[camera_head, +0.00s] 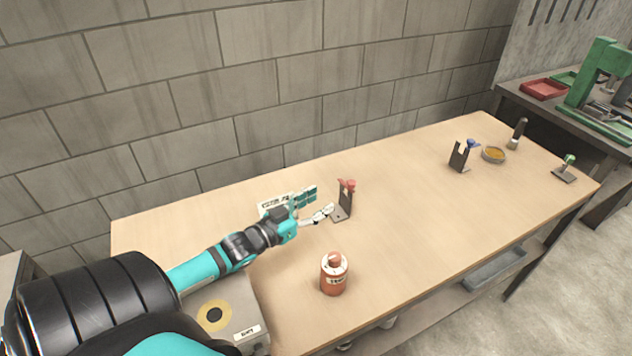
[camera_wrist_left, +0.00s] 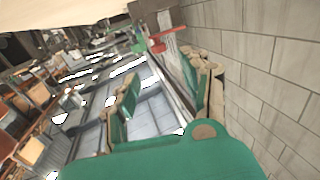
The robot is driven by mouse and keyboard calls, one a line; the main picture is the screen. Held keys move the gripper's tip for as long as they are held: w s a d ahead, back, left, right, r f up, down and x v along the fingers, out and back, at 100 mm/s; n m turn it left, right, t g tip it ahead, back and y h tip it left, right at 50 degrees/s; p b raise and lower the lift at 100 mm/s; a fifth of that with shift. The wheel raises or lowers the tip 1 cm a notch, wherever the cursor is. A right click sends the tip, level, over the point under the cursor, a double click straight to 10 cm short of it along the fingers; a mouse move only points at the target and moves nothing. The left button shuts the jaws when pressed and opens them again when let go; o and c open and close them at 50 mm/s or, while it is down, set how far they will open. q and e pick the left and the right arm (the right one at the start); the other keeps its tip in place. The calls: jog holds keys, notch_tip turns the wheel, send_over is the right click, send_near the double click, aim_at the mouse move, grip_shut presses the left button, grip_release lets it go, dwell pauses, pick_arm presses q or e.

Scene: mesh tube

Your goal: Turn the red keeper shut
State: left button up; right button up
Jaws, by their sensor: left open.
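The red keeper (camera_head: 347,185) sits at the top of a dark upright bracket (camera_head: 345,202) with a flat foot on the workbench. My left gripper (camera_head: 323,200) is just left of the bracket, with its fingers spread towards it and nothing between them. In the left wrist view the red keeper (camera_wrist_left: 170,37) shows beyond the tips of the open gripper (camera_wrist_left: 164,72). I see a gap between keeper and fingers there, but cannot tell its exact size. My right gripper is in neither view.
An orange-red bottle (camera_head: 334,275) stands in front of the bracket. A white labelled item (camera_head: 270,204) lies behind my left wrist. A grey box (camera_head: 225,310) is below my forearm. A similar bracket (camera_head: 459,157) with a blue keeper (camera_head: 473,144) stands further right. The bench between is clear.

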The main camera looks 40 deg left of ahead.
pick_arm(q)
jog(key=n+y+p, duration=0.2)
jog(key=y, duration=0.1)
send_near(349, 184)
jog(key=w+p, duration=0.1)
jog(key=w, duration=0.4)
jog(key=w+p, duration=0.1)
jog(key=w, duration=0.4)
jog(key=shift+w+a+f+p, duration=0.1)
jog(key=shift+a+f+p, duration=0.05)
jog(key=shift+p, duration=0.2)
jog(key=shift+c, duration=0.2)
grip_shut()
